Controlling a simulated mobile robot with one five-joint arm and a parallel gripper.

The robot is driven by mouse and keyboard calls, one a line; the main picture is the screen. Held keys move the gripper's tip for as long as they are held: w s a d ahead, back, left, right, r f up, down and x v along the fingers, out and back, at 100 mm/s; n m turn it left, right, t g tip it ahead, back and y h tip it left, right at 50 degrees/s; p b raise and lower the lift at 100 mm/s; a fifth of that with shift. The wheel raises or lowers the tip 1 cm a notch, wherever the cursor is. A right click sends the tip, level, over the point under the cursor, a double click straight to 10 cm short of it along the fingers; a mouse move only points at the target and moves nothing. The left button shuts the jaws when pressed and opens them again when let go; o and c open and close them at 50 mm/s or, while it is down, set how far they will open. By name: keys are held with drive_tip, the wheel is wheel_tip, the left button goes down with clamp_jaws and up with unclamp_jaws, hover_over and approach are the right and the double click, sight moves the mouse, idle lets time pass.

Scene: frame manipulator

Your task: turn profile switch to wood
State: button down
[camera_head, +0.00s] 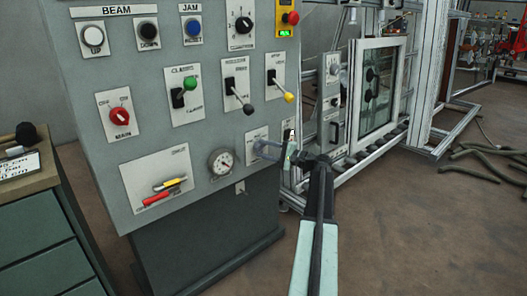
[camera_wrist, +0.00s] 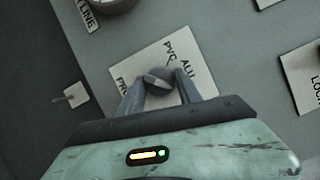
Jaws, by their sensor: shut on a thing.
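The profile switch (camera_wrist: 160,80) is a dark round knob on a white plate (camera_wrist: 128,62) in the wrist view. The plate carries the letters "PRO", "PVC" and "ALU"; its lower part is hidden behind my gripper, and no wood label shows. My gripper (camera_wrist: 165,88) has its two grey fingers on either side of the knob, shut on it. In the head view my gripper (camera_head: 266,149) reaches the small plate (camera_head: 251,138) at the lower right of the grey panel, and the knob is hidden there.
A framed window (camera_head: 378,90) stands at right. Open floor lies front right.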

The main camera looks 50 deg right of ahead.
drive_tip(key=c, duration=0.8)
unclamp_jaws()
drive_tip(key=shift+c, duration=0.2)
drive_tip(key=v, duration=0.7)
drive_tip(key=shift+s, duration=0.4)
